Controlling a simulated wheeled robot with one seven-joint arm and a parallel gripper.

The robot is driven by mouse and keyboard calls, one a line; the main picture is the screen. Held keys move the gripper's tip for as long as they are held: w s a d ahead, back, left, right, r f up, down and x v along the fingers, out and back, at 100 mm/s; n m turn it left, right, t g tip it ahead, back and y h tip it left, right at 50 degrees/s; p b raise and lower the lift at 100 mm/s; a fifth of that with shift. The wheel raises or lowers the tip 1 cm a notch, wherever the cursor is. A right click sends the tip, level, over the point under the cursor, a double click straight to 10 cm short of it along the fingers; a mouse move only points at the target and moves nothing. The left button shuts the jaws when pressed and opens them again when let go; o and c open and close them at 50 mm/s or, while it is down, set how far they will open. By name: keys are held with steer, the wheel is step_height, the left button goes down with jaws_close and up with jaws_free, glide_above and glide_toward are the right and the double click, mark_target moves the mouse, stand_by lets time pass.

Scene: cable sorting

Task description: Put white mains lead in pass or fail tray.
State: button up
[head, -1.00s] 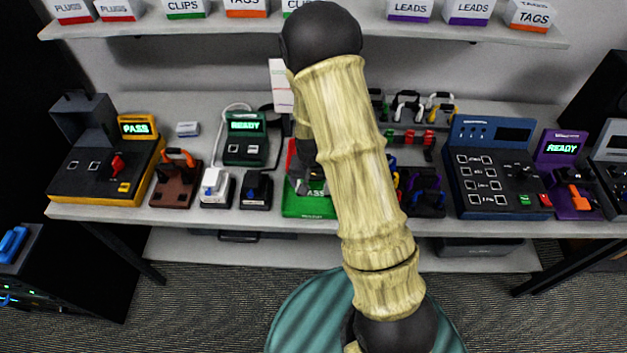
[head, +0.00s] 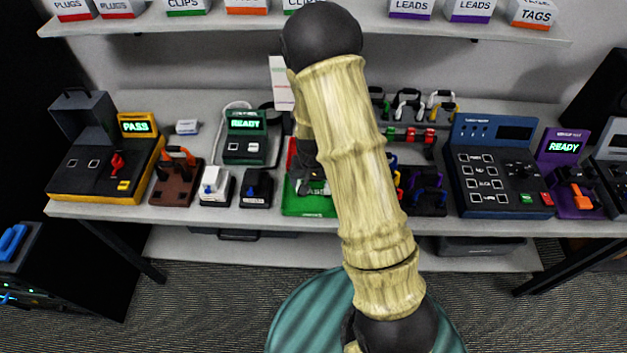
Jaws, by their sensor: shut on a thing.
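My gripper (head: 314,187) is low over the green pass tray (head: 310,208), in the middle of the bench. It is shut; a small white and grey piece, which looks like part of the white mains lead (head: 299,183), shows at its fingers. My arm hides most of the lead, and I cannot tell whether it touches the tray. Part of a red tray (head: 291,153) shows behind the green one, mostly hidden by my arm.
The green READY tester (head: 245,145) and black and white plug blocks (head: 215,188) stand left of the green tray. The yellow PASS tester (head: 100,180) is farther left. The blue console (head: 495,175) is at right. A shelf (head: 300,24) with boxes runs above.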

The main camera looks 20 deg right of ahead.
steer(key=shift+f+b, duration=0.35)
steer(key=shift+f, duration=0.1)
stand_by(1.0)
steer(key=o, duration=0.8)
steer(key=shift+r+p, duration=3.2)
steer(key=shift+r, duration=0.85)
